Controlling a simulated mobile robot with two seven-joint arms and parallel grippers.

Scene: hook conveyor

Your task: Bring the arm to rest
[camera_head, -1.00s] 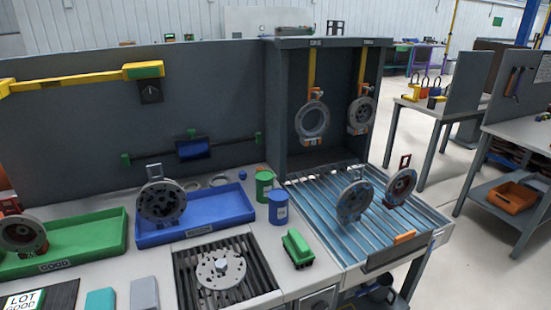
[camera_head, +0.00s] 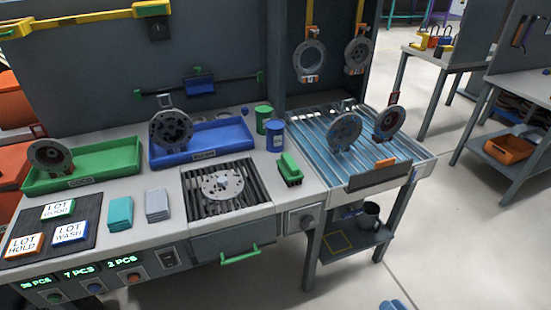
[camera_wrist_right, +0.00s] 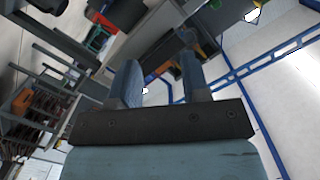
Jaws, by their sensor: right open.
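My right gripper (camera_head: 393,305) shows only as blue tips at the bottom edge of the head view, out over the floor in front of the bench. In the right wrist view my right gripper (camera_wrist_right: 161,80) has its two blue fingers apart with nothing between them. It is clear of the workbench (camera_head: 135,232) and touches nothing that I can see. My left gripper is in neither view.
The bench holds a green tray (camera_head: 110,176) and a blue tray (camera_head: 225,140), each with a round metal part. A slatted rack (camera_head: 300,121) carries two more discs. A lower shelf (camera_head: 350,243) holds a dark mug (camera_head: 369,216).

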